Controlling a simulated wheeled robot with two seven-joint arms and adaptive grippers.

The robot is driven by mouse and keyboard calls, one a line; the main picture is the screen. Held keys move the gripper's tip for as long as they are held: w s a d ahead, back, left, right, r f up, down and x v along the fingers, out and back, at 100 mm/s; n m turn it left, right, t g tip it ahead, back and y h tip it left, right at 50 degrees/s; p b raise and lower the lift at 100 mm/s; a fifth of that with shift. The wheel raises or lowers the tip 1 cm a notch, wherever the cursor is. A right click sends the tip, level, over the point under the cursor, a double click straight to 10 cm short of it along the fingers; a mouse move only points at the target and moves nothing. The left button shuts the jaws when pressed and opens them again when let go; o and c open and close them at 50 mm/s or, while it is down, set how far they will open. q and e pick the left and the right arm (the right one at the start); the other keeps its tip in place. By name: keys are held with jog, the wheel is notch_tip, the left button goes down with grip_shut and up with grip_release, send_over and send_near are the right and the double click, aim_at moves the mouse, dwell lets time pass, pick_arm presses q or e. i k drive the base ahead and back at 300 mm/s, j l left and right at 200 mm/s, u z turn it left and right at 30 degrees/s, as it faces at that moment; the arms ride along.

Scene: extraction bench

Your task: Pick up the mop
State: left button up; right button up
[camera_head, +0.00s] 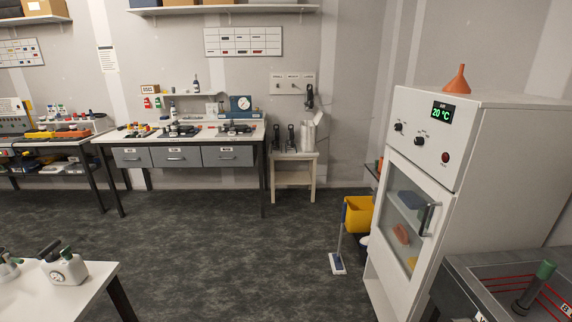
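The mop (338,263) stands on the dark floor right of centre, in front of the left side of the white oven cabinet. It has a flat blue-and-white head on the floor and a thin pale handle that rises nearly upright, with a blue top end. A yellow bucket (360,214) is just behind and to the right of the handle; I cannot tell whether they touch. Neither of my grippers shows in the view.
The white oven cabinet (492,150) stands on the right with an orange funnel on top. A dark bench (480,287) is at lower right. A white table (95,280) is at lower left. A drawer bench (187,140) and small stand (293,160) line the back wall. The middle floor is clear.

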aim_at(338, 266)
jog(key=i, duration=1.6)
jog(key=i+z, duration=0.2)
jog(key=i, duration=0.2)
jog(key=i+j+z, duration=0.15)
jog(key=i, duration=0.2)
jog(key=i+j+z, duration=0.15)
jog(key=i+z, duration=0.2)
jog(key=i+j+z, duration=0.7)
jog(key=i, duration=0.1)
